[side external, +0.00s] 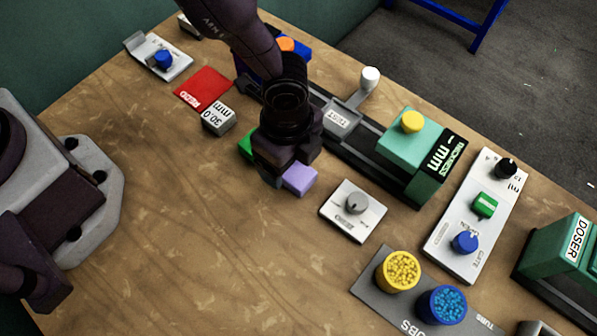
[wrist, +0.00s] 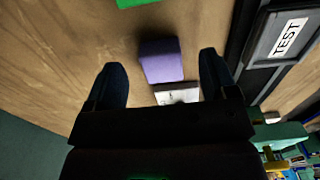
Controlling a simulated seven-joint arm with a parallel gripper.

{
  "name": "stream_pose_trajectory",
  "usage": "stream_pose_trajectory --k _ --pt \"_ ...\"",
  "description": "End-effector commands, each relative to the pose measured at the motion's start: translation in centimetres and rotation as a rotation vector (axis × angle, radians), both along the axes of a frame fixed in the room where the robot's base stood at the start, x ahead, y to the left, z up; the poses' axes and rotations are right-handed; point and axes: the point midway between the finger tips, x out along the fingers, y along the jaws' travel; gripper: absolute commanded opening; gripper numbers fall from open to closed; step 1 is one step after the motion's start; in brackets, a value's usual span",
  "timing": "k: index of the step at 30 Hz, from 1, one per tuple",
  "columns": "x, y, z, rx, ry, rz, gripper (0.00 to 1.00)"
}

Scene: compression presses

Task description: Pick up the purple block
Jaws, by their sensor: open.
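The purple block (side external: 300,179) is on the wooden table, partly hidden by my gripper in the side view. In the wrist view the purple block (wrist: 161,60) shows between my two fingers, with space on both sides. My gripper (wrist: 162,64) is open and empty. In the side view my gripper (side external: 284,172) points down over the block, and its fingertips are mostly hidden. I cannot tell how high the fingertips are above the table.
A green piece (side external: 246,146) lies just left of my gripper. A white dial panel (side external: 353,210) stands to the block's right. The press rail with the TEST plate (side external: 341,118) runs behind. A 30.0 mm block (side external: 218,118) and red pad (side external: 204,88) lie left. The front-left table is clear.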

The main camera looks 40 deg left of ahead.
Motion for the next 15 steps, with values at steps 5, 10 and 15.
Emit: stream_pose_trajectory --k 5,10,15 --pt "-0.1 0.1 -2.7 0.002 0.000 -0.001 0.79" --pt "0.0 0.1 -3.3 -0.001 -0.004 -0.001 0.79" --pt "0.0 0.1 -3.3 -0.001 -0.004 -0.001 0.74"
